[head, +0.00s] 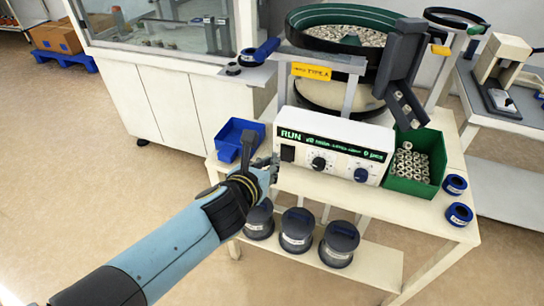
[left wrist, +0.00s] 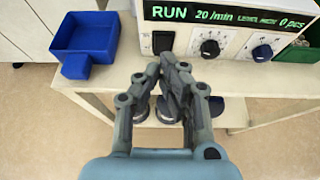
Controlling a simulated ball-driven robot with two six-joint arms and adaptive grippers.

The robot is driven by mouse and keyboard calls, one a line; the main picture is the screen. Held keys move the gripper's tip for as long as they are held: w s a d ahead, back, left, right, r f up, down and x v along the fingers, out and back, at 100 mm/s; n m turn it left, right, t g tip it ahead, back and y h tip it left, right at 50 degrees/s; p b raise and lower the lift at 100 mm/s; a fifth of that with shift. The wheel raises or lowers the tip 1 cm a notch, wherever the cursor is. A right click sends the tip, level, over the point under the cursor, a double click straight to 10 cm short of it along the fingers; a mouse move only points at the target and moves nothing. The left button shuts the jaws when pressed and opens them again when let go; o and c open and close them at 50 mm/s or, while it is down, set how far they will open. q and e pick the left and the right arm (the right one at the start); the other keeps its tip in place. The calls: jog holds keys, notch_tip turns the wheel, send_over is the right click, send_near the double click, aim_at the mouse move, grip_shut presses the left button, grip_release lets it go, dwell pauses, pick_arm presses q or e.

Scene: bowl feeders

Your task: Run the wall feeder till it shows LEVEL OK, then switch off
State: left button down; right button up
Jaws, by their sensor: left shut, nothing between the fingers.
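The feeder's white control box (head: 333,151) stands on the front of a cream table. Its green display (head: 330,143) reads RUN, about 20/min and 0 pcs; the level word is too small to read surely. The green-rimmed bowl (head: 290,24) behind holds many small metal parts. My left gripper (left wrist: 168,60) is shut and empty, its fingertips just below the switch; contact cannot be told. My right gripper is out of view.
A blue bin (head: 229,141) stands left of the box. A green bin (head: 432,160) of metal parts is at its right, under a dark chute (head: 400,65). Blue rings (head: 459,214) lie at the table's right edge. Dark lidded pots (head: 297,230) fill the lower shelf.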

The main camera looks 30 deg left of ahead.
pick_arm(q)
jog(key=shift+s+d+r+p, duration=0.15)
jog(key=shift+s+r+p, duration=0.1)
jog(key=shift+s+r, duration=0.3)
jog(key=shift+s+d+r+p, duration=0.15)
jog(key=shift+s+r+p, duration=0.05)
jog(key=shift+s+r, duration=0.3)
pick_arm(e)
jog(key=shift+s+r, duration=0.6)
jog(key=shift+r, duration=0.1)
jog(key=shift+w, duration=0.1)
